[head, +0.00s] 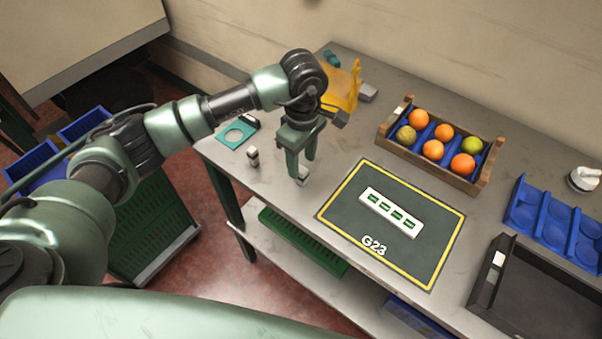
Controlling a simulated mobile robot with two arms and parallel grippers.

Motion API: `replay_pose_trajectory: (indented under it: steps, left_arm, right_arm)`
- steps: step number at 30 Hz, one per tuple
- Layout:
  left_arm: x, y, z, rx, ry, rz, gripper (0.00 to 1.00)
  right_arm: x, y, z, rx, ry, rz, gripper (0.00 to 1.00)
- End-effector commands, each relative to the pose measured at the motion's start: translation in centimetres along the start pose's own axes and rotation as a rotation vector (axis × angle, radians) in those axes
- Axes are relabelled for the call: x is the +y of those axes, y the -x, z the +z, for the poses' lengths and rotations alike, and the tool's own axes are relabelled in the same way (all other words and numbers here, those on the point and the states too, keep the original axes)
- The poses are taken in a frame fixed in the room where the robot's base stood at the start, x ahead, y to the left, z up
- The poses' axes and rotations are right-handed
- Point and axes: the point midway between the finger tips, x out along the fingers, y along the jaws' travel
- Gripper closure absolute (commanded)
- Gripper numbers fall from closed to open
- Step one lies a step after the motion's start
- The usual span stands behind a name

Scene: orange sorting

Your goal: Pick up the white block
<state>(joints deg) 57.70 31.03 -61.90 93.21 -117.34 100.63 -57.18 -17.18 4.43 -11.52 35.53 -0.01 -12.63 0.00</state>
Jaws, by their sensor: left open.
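My left gripper (301,166) reaches down over the grey table (345,151), left of the dark mat. It is open, with its fingers apart. A longer white block with several green slots (402,222) lies flat on the dark green mat (350,208), right of my gripper. My right gripper is not in view.
A wooden crate (484,185) holds several oranges and a greenish fruit at the back. A small black-and-white object (253,157) and a teal plate (226,142) are left. Blue and black trays (541,215) (528,292) stand right.

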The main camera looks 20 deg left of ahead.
Motion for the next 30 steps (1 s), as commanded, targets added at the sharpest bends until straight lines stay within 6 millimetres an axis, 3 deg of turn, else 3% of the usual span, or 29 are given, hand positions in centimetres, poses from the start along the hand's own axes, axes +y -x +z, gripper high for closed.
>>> replay_pose_trajectory:
  steps: [8,12,20,26,30]
  left_arm:
    - [-0.5,-3.3,0.0,-0.005,0.0,-0.005,0.53]
    - [-0.3,-5.2,0.0,-0.005,0.0,-0.001,0.53]
    - [-0.2,-5.7,-0.1,-0.004,0.0,0.002,0.53]
    - [-0.2,-5.7,0.0,-0.005,0.0,0.002,1.0]
    - [-0.2,-5.7,0.0,-0.005,0.0,0.002,1.0]
  right_arm:
    - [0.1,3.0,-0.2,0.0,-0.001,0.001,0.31]
    - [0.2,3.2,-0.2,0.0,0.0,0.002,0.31]
    - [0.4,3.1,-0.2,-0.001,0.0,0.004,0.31]
    - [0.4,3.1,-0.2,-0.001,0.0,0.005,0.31]
    - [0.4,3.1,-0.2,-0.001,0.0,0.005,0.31]
